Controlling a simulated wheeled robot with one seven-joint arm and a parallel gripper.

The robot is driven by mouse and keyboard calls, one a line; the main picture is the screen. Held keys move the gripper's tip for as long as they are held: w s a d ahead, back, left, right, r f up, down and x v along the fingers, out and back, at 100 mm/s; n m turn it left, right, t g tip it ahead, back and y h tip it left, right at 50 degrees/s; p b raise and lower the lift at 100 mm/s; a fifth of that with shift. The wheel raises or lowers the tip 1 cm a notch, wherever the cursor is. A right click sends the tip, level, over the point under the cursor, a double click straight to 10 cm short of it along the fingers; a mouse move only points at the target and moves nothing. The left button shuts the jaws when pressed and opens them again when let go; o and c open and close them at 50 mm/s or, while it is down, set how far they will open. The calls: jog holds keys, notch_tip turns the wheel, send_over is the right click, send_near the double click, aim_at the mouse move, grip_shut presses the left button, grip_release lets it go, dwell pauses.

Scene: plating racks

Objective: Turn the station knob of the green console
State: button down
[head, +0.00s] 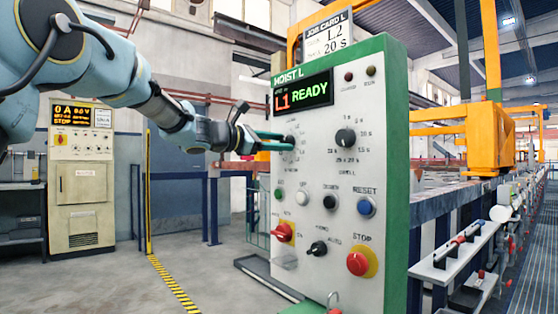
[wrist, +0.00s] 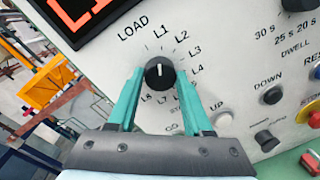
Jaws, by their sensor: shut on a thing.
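The green console (head: 392,150) has a white sloping front, and its display (head: 303,92) reads L1 READY. The station knob (wrist: 160,66) is black and round with a white pointer line. In the wrist view the line points up toward the L1 label, with L2, L3 and L4 to its right and LOAD to its left. My gripper (wrist: 159,79) is shut on this knob, one teal finger on each side. In the head view my gripper (head: 286,140) reaches the panel from the left, and the knob is mostly hidden behind the fingers.
The job card (head: 327,36) on top reads L.2 and 20 s. The black dwell knob (head: 346,137) is to the right. Below are a blue RESET button (head: 366,207), a red STOP button (head: 358,263) and a red switch (head: 283,232). Another console (head: 82,175) stands far left.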

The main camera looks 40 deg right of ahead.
jog(key=shift+f+m+t+b, duration=0.1)
jog(key=shift+m+t+b, duration=0.2)
jog(key=shift+m+b, duration=3.2)
jog(key=shift+c, duration=1.6)
grip_release()
jog(key=a+b, duration=0.2)
jog(key=a, duration=0.8)
jog(key=shift+w+a+r, duration=0.4)
jog(key=shift+w, duration=0.05)
